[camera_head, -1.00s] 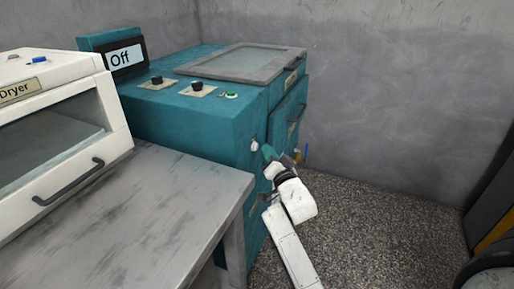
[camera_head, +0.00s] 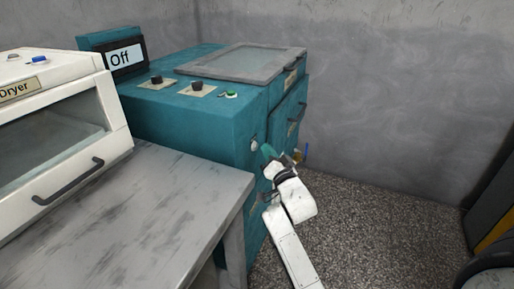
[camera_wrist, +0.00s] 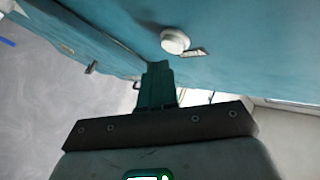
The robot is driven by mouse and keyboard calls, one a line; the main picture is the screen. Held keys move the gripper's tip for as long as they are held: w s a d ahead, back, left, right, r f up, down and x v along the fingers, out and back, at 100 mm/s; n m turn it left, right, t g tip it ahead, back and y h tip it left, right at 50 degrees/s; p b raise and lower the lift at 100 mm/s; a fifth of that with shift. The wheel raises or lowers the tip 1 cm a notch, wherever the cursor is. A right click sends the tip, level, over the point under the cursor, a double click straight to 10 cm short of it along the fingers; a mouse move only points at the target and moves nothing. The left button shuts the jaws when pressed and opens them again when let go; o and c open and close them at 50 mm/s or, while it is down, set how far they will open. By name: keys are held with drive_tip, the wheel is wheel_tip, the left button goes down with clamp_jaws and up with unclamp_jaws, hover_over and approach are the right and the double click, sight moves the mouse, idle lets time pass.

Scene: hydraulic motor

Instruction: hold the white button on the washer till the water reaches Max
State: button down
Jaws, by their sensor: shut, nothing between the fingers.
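The washer (camera_head: 190,128) is a teal box with a lid on top, two black knobs and a green button. Its display (camera_head: 124,57) reads "Off". The white button (camera_head: 254,145) is a round knob on the washer's side face; it shows large in the wrist view (camera_wrist: 175,41). My gripper (camera_head: 267,151) is shut and empty, just right of the button in the head view. In the wrist view, my closed teal fingers (camera_wrist: 158,68) point at the washer face, below and left of the button, seemingly apart from it. No water level or Max mark can be made out.
A white dryer (camera_head: 60,115) stands at the left. A grey worn table (camera_head: 130,215) fills the front left, its edge close to my arm. A blue and a yellow part (camera_head: 306,153) sit by the washer's far side.

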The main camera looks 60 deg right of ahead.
drive_tip(key=shift+w+b, duration=0.8)
drive_tip(key=shift+b, duration=0.5)
idle(6.7)
